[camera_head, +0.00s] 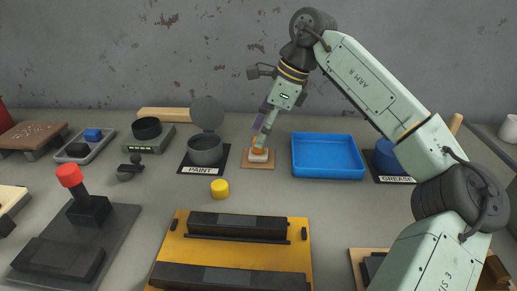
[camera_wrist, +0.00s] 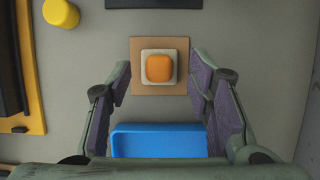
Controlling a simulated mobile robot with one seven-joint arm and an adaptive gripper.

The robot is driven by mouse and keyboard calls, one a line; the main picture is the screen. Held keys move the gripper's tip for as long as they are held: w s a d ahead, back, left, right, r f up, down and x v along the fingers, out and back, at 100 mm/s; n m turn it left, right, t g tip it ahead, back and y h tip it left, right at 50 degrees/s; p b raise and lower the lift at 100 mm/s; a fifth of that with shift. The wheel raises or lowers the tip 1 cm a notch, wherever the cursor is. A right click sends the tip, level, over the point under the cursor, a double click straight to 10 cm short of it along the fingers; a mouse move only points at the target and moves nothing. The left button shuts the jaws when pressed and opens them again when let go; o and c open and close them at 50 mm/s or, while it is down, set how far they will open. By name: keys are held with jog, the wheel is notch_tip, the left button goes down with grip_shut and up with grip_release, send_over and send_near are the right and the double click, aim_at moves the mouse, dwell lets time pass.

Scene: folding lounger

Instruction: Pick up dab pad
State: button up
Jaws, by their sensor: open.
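The dab pad is most likely the small orange-topped block on a pale square base (camera_wrist: 159,69), which sits on a tan square board (camera_wrist: 141,82). In the head view the orange-topped block (camera_head: 258,155) lies beneath my gripper (camera_head: 263,134). In the wrist view my gripper (camera_wrist: 160,85) is open, with its purple-lined fingers spread on either side of the tan board. Nothing is between the fingertips except the view of the pad below. In the head view the fingers partly cover the pad, and the exact height gap cannot be told.
A blue tray (camera_head: 327,174) stands close right of the pad. An open round pot (camera_head: 205,149) on the PAINT plate is close left. A yellow cylinder (camera_head: 220,188) stands in front. A yellow fixture (camera_head: 181,248) with black bars lies nearer. A blue GREASE container (camera_head: 384,155) is farther right.

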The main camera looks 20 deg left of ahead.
jog(key=shift+x, duration=1.45)
jog(key=shift+c, duration=0.3)
grip_shut()
